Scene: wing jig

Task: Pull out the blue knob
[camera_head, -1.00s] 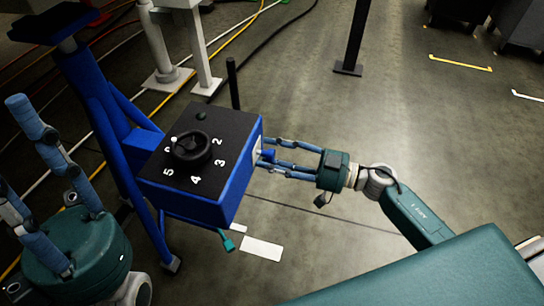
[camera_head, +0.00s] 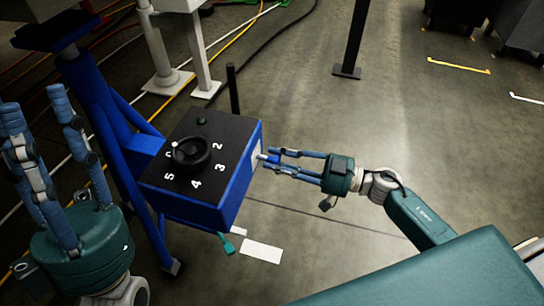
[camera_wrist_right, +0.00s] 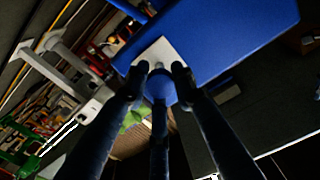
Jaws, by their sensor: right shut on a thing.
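The blue knob (camera_head: 273,159) is on the right side of the blue box (camera_head: 190,208), in front of a white plate (camera_head: 257,156). A short pale shaft shows between plate and knob. My right gripper (camera_head: 272,160) reaches in from the right, its fingers closed around the knob. In the right wrist view the knob (camera_wrist_right: 159,86) sits between the fingertips, with the white plate (camera_wrist_right: 160,52) just beyond. My left gripper (camera_head: 42,105) is at the left edge, fingers spread upward, empty and apart from the box.
A teal lever (camera_head: 227,243) hangs below. The floor right of the box is mostly clear; cables lie behind.

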